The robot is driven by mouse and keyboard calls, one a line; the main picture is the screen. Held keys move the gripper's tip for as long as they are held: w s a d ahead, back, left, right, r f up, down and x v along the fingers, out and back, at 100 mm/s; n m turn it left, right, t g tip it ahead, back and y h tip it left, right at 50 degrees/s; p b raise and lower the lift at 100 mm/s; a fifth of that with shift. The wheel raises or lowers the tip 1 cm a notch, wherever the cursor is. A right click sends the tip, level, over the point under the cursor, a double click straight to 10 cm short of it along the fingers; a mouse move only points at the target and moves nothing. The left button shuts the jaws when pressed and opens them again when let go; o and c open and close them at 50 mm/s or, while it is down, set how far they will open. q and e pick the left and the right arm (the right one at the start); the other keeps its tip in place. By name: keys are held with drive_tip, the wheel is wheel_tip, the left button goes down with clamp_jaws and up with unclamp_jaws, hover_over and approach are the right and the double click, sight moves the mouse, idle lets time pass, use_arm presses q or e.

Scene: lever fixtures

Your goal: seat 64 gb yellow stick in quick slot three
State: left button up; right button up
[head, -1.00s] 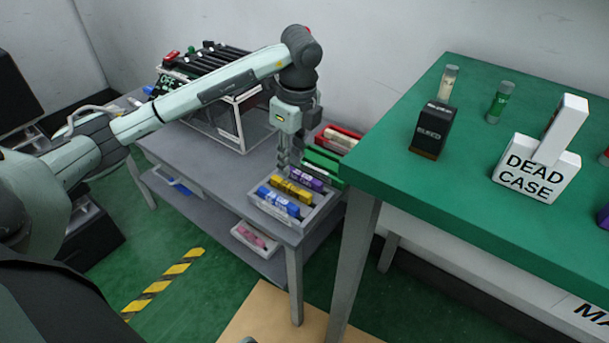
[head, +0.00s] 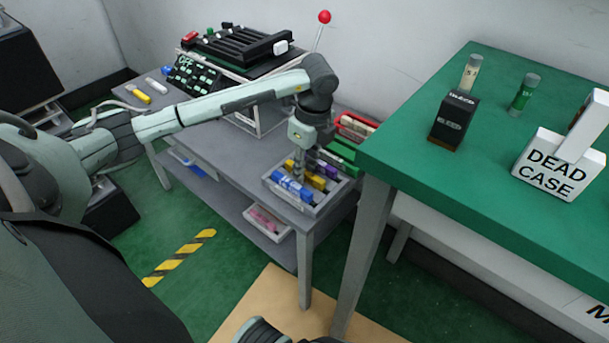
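A grey tray (head: 318,211) on the near right corner of the grey table holds a blue stick (head: 292,188), a yellow stick (head: 315,180) and a purple stick (head: 329,171). Their capacity labels are too small to read. My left gripper (head: 298,172) points down at the yellow stick's left end. Its fingertips are small, and I cannot tell whether they are open or touch the stick. A black slotted unit (head: 240,44) stands on a frame at the table's back. Its slot numbers cannot be read.
A red-knobbed lever (head: 323,17) rises behind the slotted unit. Another yellow stick (head: 137,96) and a white stick (head: 156,85) lie at the table's far left. Red and green trays sit behind the grey tray. The green table (head: 400,165) at right stands higher and close by.

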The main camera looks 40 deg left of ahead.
use_arm(q)
drive_tip(key=shift+f, duration=0.25)
drive_tip(key=shift+c, duration=0.2)
idle(0.3)
clamp_jaws()
